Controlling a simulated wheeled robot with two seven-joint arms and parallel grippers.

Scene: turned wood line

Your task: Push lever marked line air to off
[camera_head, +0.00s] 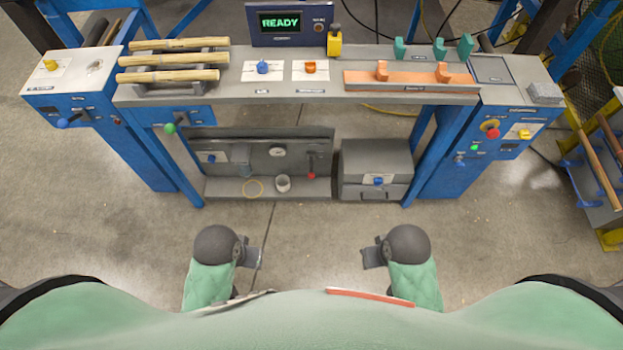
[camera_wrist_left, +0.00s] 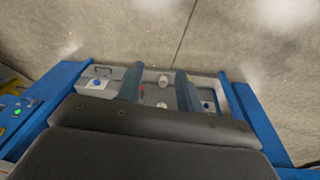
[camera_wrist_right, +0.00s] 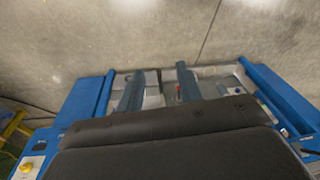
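A lever with a red grip (camera_head: 311,170) is on the grey back panel (camera_head: 235,150) under the bench, right of a round gauge (camera_head: 278,152). Its grip hangs low. It also shows in the left wrist view (camera_wrist_left: 142,90) and right wrist view (camera_wrist_right: 178,90). Other levers are blue-knobbed (camera_head: 68,121) at left, green-knobbed (camera_head: 170,128) under the bench, and blue-knobbed (camera_head: 460,160) at right. The labels are too small to read, so I cannot tell which is line air. My left gripper (camera_head: 254,257) and right gripper (camera_head: 371,257) are open, empty and well short of the bench.
The bench (camera_head: 225,95) carries wooden spindles (camera_head: 180,60), two knobs on white plates, an orange fixture (camera_head: 410,79) and a READY display (camera_head: 280,22). Below are a white cup (camera_head: 283,184) and grey box (camera_head: 376,160). Bare floor lies between me and the bench.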

